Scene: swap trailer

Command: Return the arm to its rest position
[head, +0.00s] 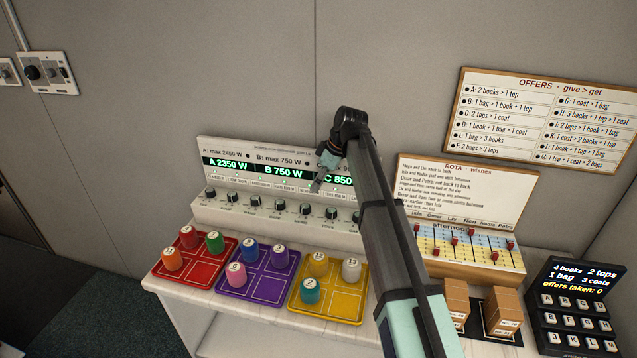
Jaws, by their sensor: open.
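My arm rises from the bottom right of the head view and ends over the panel at the back of the counter. My gripper (322,172) is at its end, small in the picture, in front of the panel's display strip. It is open, and I see nothing held in it. The control panel (290,212) has a row of dark knobs and a lit green readout: A 2350 W, B 750 W and C 850. My arm hides the panel's right part.
Red (212,272), purple (242,292) and yellow (338,310) trays with coloured cylinders line the counter's front. At right are a rota board (465,190) with sliders, cardboard boxes (502,310) and a black keypad (575,318). An offers board (545,120) hangs on the wall. Space above the counter at left is clear.

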